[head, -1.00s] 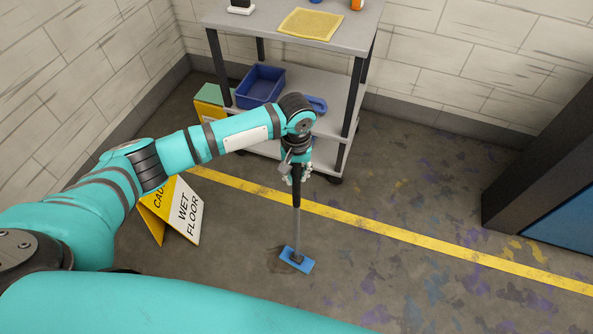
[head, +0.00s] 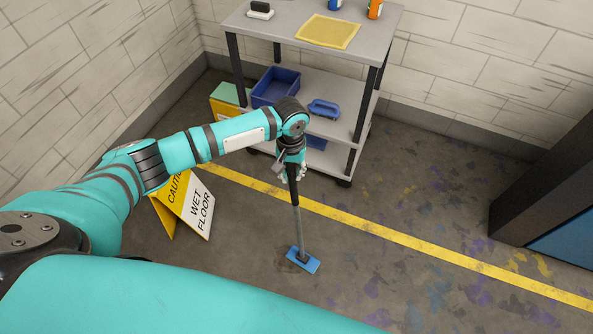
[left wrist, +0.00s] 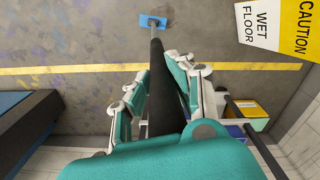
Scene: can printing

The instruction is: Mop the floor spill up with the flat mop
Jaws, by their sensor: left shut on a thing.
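My left gripper (head: 292,173) is shut on the dark handle of the flat mop (head: 298,222). The mop stands nearly upright, its blue flat head (head: 303,260) down at the floor. The dark wet spill (head: 287,262) lies at the left side of the head, and the head covers part of it. In the left wrist view the handle (left wrist: 158,85) runs between the fingers (left wrist: 158,95) to the blue head (left wrist: 153,21), with the spill (left wrist: 177,27) beside it. My right gripper is not in view.
A yellow wet floor sign (head: 186,203) stands left of the mop. A grey cart (head: 345,148) with a blue bin (head: 276,86) and a blue-handled tool (head: 323,109) stands behind the arm. A dark cabinet (head: 540,175) is at the right. Floor right of the mop is clear.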

